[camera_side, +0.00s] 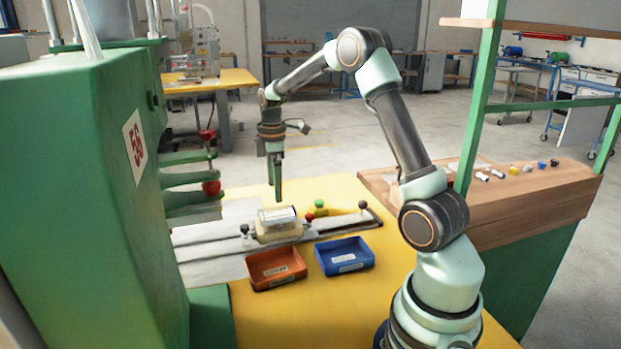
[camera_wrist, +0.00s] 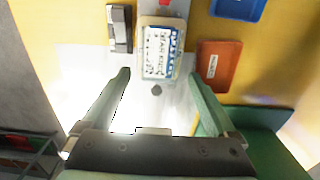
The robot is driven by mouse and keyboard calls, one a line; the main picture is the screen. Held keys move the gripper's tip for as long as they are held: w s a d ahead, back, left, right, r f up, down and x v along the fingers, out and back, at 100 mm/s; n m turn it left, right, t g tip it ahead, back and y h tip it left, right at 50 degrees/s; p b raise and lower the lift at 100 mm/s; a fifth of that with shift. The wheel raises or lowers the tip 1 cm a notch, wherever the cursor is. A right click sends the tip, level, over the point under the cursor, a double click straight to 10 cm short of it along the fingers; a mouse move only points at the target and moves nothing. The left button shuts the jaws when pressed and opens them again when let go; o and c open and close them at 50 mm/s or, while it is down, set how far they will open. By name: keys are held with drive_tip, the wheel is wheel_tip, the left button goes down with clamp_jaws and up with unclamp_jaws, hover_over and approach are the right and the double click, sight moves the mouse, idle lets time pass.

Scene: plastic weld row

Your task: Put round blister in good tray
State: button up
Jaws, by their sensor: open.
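A printed pale blister pack (camera_side: 277,214) sits on a tan block (camera_side: 279,232) on the metal slide. It also shows in the wrist view (camera_wrist: 158,52), past my fingertips; its card looks rectangular and its round part cannot be made out. My gripper (camera_side: 277,199) is open and empty, pointing down just above and behind the pack; its two fingers also show in the wrist view (camera_wrist: 158,75).
A green machine (camera_side: 90,190) with red-knobbed levers (camera_side: 210,188) stands on the left. Red and green knobs (camera_side: 319,204) rise behind the trays. A wooden bench (camera_side: 500,205) with small parts is on the right. Yellow table is clear in front of the trays.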

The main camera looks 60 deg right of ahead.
sight(277, 216)
drive_tip(key=shift+d+f, duration=0.1)
drive_tip(key=shift+f, duration=3.5)
drive_tip(key=c, duration=0.8)
drive_tip(key=shift+r, duration=0.1)
drive_tip(key=shift+r, duration=2.2)
drive_tip(key=shift+r, duration=2.5)
